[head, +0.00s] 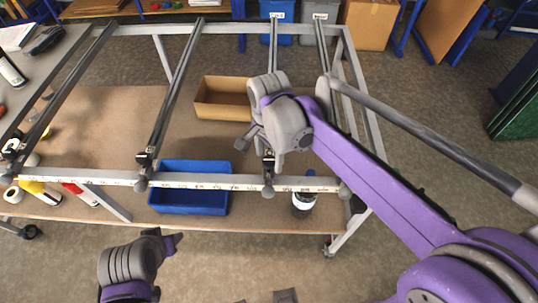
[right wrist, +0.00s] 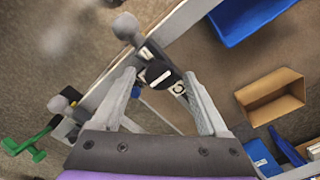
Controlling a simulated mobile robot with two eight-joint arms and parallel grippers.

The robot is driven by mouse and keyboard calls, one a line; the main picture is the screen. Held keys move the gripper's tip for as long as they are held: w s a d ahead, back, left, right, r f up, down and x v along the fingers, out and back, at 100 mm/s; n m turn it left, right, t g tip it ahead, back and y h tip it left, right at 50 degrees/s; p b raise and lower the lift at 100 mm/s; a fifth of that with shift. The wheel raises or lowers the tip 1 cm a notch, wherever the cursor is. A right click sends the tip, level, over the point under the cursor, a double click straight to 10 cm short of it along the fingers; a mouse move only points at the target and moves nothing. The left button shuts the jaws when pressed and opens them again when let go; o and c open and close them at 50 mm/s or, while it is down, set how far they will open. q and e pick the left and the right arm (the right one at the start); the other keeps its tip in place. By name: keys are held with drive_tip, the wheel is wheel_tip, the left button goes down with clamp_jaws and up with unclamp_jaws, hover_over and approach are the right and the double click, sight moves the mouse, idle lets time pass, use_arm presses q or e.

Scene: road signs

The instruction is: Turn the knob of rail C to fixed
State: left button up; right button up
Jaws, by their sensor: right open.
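Several slanted rails cross the metal frame. The third rail from the left (head: 273,50) ends at the front beam near a grey ball end (head: 268,191); I cannot read its letter. Its black knob (right wrist: 158,73) shows in the right wrist view, with a white mark on it and a small round symbol on the rail beside it. My right gripper (right wrist: 165,105) is open, with one finger on either side of the knob; contact is not clear. In the head view the right gripper (head: 255,143) is over that rail's front end. My left gripper (head: 168,241) is low at the left, away from the rails.
Another rail end with a knob (right wrist: 58,105) lies at the left in the right wrist view.

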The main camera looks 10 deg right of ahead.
sight(269, 160)
drive_tip(key=shift+r, duration=0.15)
wheel_tip(269, 160, up, 11)
drive_tip(key=shift+f+p, duration=0.2)
drive_tip(key=shift+p, duration=0.1)
idle(0.4)
drive_tip(key=s+d+f+n+t, duration=0.2)
drive_tip(key=s+d+f+n, duration=0.1)
drive_tip(key=s+f+n, duration=0.3)
drive_tip(key=s+d+f+n+t, duration=0.3)
drive_tip(key=s+f+n, duration=0.3)
drive_tip(key=f, duration=0.3)
drive_tip(key=shift+s+d+t, duration=0.3)
drive_tip(key=shift+s+d, duration=0.15)
drive_tip(key=shift+s, duration=0.1)
drive_tip(key=shift+f, duration=0.1)
